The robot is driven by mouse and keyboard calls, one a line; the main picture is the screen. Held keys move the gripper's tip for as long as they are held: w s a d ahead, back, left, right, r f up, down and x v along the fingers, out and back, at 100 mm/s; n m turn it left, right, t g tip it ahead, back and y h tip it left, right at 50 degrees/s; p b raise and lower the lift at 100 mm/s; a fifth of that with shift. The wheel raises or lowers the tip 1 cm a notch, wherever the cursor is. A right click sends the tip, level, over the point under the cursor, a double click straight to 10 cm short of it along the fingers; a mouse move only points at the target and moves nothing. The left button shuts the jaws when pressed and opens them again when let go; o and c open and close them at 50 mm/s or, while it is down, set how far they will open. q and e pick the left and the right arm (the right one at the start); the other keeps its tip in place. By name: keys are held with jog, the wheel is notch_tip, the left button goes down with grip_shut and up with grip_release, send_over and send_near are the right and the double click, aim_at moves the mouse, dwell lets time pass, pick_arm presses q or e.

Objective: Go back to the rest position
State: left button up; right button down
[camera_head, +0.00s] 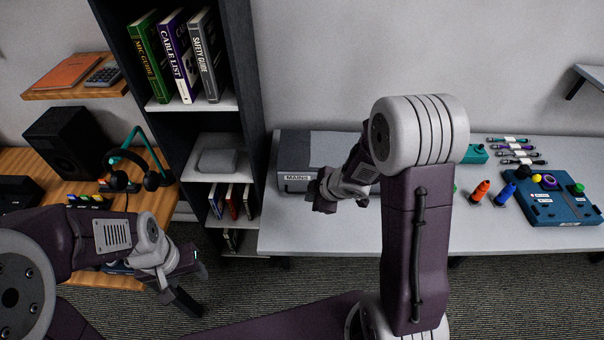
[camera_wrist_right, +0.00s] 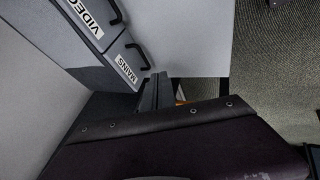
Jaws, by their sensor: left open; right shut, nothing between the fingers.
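My left gripper (camera_head: 194,287) is open and empty at the lower left, in front of the wooden desk and above the floor. My right gripper (camera_head: 317,194) is shut and empty, close in front of the grey drawer unit. In the right wrist view the dark fingers of my right gripper (camera_wrist_right: 156,91) are together near the drawer handles, with nothing seen between them. My right arm stands large across the middle of the head view and hides part of the grey table.
The grey drawer unit (camera_head: 293,166) has a MAINS label; the right wrist view adds a VIDEO drawer (camera_wrist_right: 95,20). A dark bookshelf (camera_head: 243,80) stands between the grey table (camera_head: 340,236) and wooden desk (camera_head: 160,200). Connectors and a blue board (camera_head: 548,208) lie right.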

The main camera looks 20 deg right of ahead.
notch_tip(320, 180, up, 6)
jog(key=m+t+h, duration=0.1)
jog(key=m+h, duration=0.1)
jog(key=m, duration=0.2)
jog(key=s+f+m+g, duration=0.2)
jog(key=s+m, duration=0.3)
jog(key=s, duration=0.3)
jog(key=s+d+f+m+g, duration=0.1)
jog(key=s+m+g, duration=0.3)
jog(key=s, duration=0.3)
jog(key=shift+s+d+f+m+h, duration=0.2)
jog(key=shift+s+f+m+h, duration=0.15)
jog(key=shift+m, duration=0.35)
jog(key=shift+s, duration=0.1)
